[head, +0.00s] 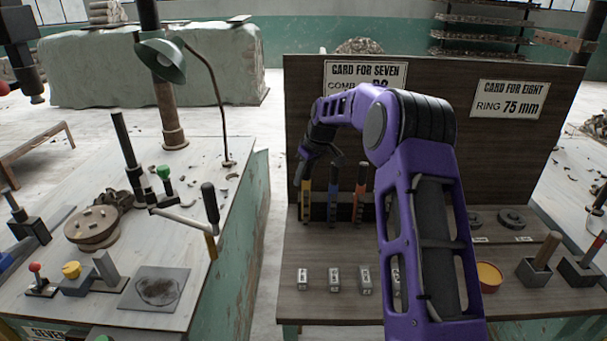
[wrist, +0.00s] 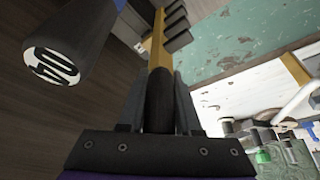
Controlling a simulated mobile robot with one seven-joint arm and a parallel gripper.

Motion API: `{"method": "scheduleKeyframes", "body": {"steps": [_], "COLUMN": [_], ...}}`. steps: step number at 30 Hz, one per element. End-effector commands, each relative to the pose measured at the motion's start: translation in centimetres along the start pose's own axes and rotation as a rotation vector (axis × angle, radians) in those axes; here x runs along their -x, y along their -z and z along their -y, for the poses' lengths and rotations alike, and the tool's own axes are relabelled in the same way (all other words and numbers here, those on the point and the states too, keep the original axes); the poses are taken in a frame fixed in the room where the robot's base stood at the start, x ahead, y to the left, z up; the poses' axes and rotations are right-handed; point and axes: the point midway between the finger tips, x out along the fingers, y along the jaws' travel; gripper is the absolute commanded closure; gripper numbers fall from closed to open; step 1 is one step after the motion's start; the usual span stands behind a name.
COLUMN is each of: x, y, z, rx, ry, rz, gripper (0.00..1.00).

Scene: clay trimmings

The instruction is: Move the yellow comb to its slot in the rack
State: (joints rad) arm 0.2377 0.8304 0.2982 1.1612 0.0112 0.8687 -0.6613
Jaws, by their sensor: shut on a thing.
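The yellow comb (head: 306,204) stands at the left of the combs in front of the dark back panel, next to the blue comb (head: 333,204) and the red comb (head: 359,206). My gripper (head: 307,168) is shut on its dark handle. In the wrist view my gripper (wrist: 160,78) holds this black handle (wrist: 159,105), and the yellow shaft (wrist: 158,40) runs away from it. The rack (head: 318,222) is at the combs' feet; I cannot tell whether the yellow comb's lower end is seated in it. My arm hides the area right of the red comb.
A dark numbered handle end (wrist: 55,62) is close beside my gripper in the wrist view. Small labelled blocks (head: 335,279) line the bench front. The left table (head: 215,165) carries a lamp (head: 162,60) and several tools.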

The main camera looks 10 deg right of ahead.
Motion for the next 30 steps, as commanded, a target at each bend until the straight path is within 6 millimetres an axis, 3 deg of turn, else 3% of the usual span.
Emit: {"method": "scheduleKeyframes", "body": {"steps": [12,13,18,30], "x": [-0.42,-0.42,-0.44,0.06], "y": [-0.14,-0.14,-0.15,-0.2], "z": [-0.01,-0.01,0.0,-0.02], "rx": [0.0,0.0,0.0,0.0], "ry": [-0.001,-0.001,0.0,0.0], "rz": [-0.001,-0.001,-0.001,0.0], "gripper": [1.0,0.66,0.35,0.33]}}
